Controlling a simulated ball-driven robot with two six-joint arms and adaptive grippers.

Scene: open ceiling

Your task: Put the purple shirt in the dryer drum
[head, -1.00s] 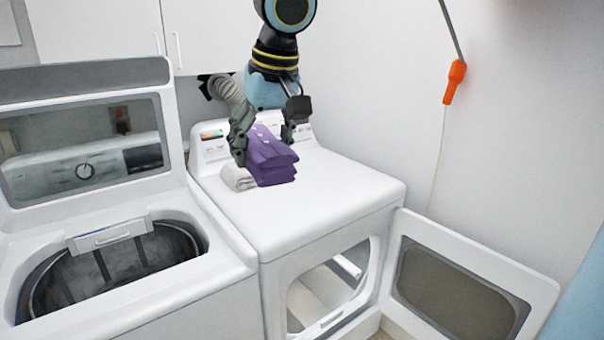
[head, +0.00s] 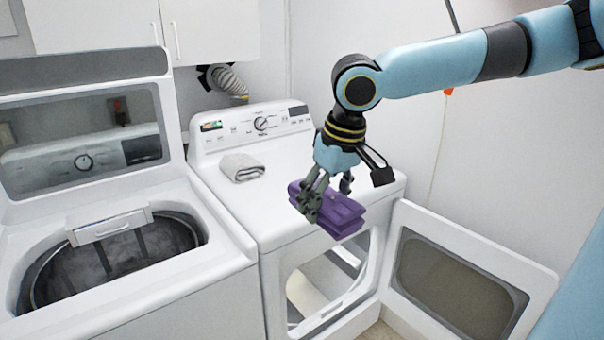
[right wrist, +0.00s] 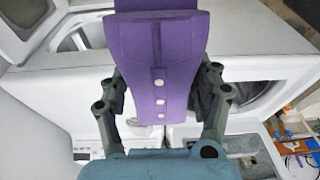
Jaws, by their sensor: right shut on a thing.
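The folded purple shirt (head: 340,214) is in my right gripper (head: 326,198), above the front edge of the dryer top and over the dryer opening. In the right wrist view the shirt (right wrist: 158,60), with white buttons, sits between the two fingers of my right gripper (right wrist: 160,105). The dryer (head: 225,205) stands on the right of the washer. Its drum opening (head: 300,300) is at the front, partly in view below the shirt. The dryer door (head: 455,285) is swung open to the right. My left gripper is not in view.
A folded grey towel (head: 242,167) lies on the dryer top near the control panel. The washer (head: 190,285) stands at the left with its lid (head: 85,130) raised. A white wall is behind the door at right.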

